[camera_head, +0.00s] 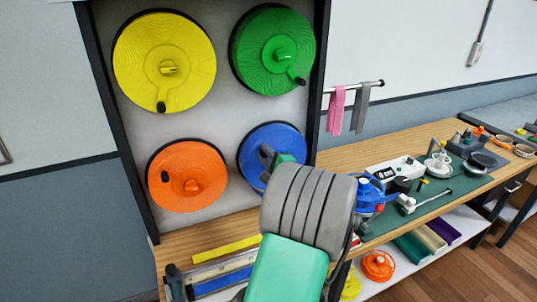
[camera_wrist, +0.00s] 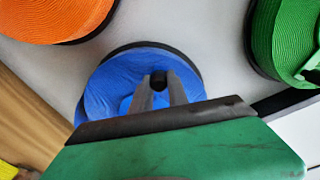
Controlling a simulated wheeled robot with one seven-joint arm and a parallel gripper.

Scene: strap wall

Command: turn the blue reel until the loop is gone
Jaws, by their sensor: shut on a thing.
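The blue reel (camera_head: 256,147) is mounted at the lower right of the wall panel, partly hidden behind my arm. In the wrist view the blue reel (camera_wrist: 105,80) fills the middle, with a dark backing disc behind its upper edge. My gripper (camera_wrist: 160,85) is shut on the dark crank knob (camera_wrist: 160,78) of the blue reel, with a finger on each side of it. In the head view my gripper (camera_head: 268,158) is at the reel's front, mostly hidden by my wrist. No loose loop of strap can be made out in either view.
Yellow (camera_head: 190,50), green (camera_head: 255,50) and orange (camera_head: 170,165) reels share the panel, each with a crank knob. A wooden bench (camera_head: 345,157) below holds tools and a blue-red device (camera_head: 372,195). Pink and grey straps (camera_head: 337,110) hang from a rod at right.

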